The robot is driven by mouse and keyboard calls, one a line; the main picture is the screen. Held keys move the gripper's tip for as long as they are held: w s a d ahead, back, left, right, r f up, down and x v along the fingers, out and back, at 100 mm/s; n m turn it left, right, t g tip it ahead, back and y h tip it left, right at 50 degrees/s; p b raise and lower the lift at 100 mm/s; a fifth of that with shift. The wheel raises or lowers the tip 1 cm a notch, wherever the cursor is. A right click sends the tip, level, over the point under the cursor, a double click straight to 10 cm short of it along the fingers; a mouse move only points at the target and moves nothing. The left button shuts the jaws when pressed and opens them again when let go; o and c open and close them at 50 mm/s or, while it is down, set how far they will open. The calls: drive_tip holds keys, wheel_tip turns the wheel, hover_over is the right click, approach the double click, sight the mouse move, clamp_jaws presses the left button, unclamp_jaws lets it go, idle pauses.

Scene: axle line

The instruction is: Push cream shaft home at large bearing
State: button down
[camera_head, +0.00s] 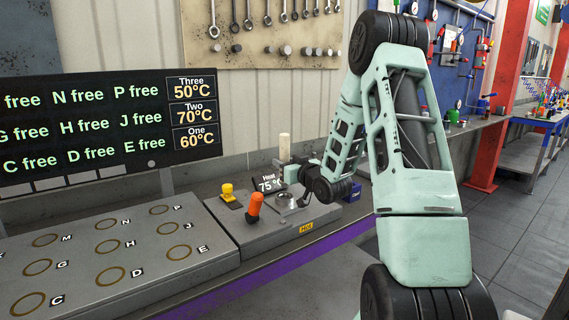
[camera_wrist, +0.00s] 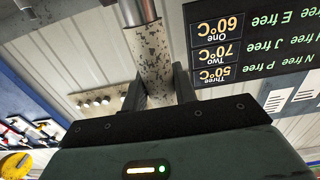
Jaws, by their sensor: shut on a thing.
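The cream shaft (camera_head: 284,146) stands upright above the heating station in the head view. In the wrist view the shaft (camera_wrist: 153,65) is speckled with dark patches and has a bare metal part at the picture's top edge. My gripper (camera_wrist: 160,82) is shut on it, with one dark finger on each side. In the head view my gripper (camera_head: 290,173) is small and partly hidden by my wrist. A round metal ring (camera_head: 286,200), perhaps the large bearing, sits below it on the station. I cannot tell whether the shaft is in a bearing.
A plate (camera_head: 110,262) with lettered rings lies left, before a status board (camera_head: 100,130). A blue block (camera_head: 351,192) stands right.

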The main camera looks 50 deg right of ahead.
drive_tip(key=shift+f+b, duration=0.6)
drive_tip(key=shift+f, duration=0.25)
drive_tip(key=shift+b, duration=0.6)
idle(1.2)
drive_tip(key=shift+f+b, duration=1.65)
drive_tip(key=shift+f, duration=0.05)
drive_tip(key=c, duration=1)
unclamp_jaws()
drive_tip(key=shift+c, duration=0.2)
drive_tip(key=b+v, duration=0.6)
drive_tip(key=v, duration=0.5)
drive_tip(key=shift+s+f+b, duration=0.3)
drive_tip(key=shift+s+f, duration=0.05)
drive_tip(key=shift+f, duration=0.05)
drive_tip(key=b, duration=0.3)
drive_tip(key=shift+s+a+b, duration=0.1)
drive_tip(key=shift+s+b, duration=0.15)
drive_tip(key=shift+b, duration=0.05)
